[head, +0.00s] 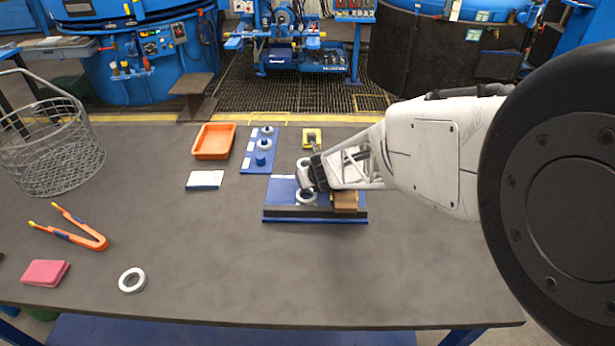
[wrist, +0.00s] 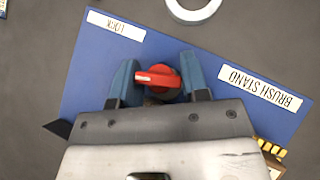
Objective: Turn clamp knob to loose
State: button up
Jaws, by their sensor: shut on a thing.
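The clamp knob (wrist: 158,77) is red with a pale pointer line and sits on a blue board (wrist: 85,85) in the wrist view. The pointer lies roughly across the picture. My gripper (wrist: 157,70) has its blue fingers on either side of the knob and is shut on it. In the head view, my gripper (head: 308,174) is low over the blue board (head: 285,187), and it hides the knob. A small white label (wrist: 117,25) on the board seems to read LOCK.
A pale ring (wrist: 193,8) lies near the fingers. A BRUSH STAND label (wrist: 262,88) and a brown brush (head: 345,200) are on the board's right. An orange tray (head: 213,141), orange tongs (head: 85,238) and a wire basket (head: 60,150) stand left.

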dwell(0.3)
jog(key=o, duration=0.6)
jog(key=shift+o, duration=0.2)
jog(key=shift+s+r, duration=0.1)
jog(key=shift+v, duration=3.8)
jog(key=shift+d, duration=0.1)
